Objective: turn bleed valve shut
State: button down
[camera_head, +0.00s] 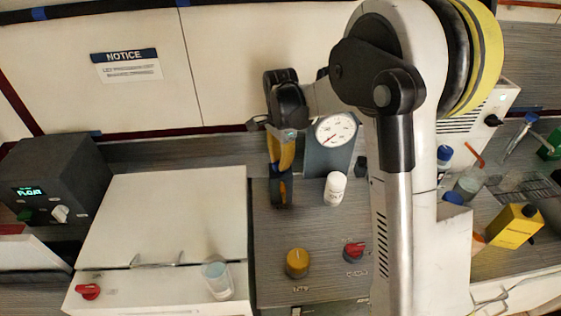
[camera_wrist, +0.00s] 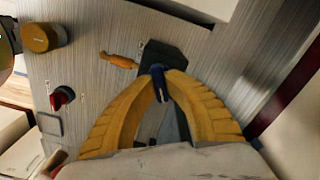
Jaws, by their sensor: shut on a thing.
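My gripper (camera_wrist: 160,76) has yellow fingers whose tips meet around a small dark blue piece (camera_wrist: 161,88) in the wrist view. This piece could be part of the bleed valve, but its shape is mostly hidden by the fingers. Just beyond the tips is a dark block (camera_wrist: 163,56) on the grey panel, with an orange lever-like piece (camera_wrist: 119,60) to its left. In the head view my gripper (camera_head: 280,195) points down at the panel, above the yellow knob (camera_head: 297,262) and left of the white bottle (camera_head: 335,188). No readable label marks the bleed valve.
A red knob (camera_head: 354,251) sits right of the yellow knob. A dial gauge (camera_head: 336,130) stands behind the bottle. A white cabinet (camera_head: 165,215) with a clear cup (camera_head: 217,278) on it is to the left. A yellow box (camera_head: 513,226) stands at the right.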

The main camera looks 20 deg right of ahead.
jog(key=n, duration=1.2)
jog(key=shift+n, duration=0.3)
dwell(0.4)
jog(key=c, duration=1.4)
grip_release()
jog(key=shift+r, duration=0.1)
notch_tip(320, 180, up, 12)
jog(key=shift+f, duration=0.1)
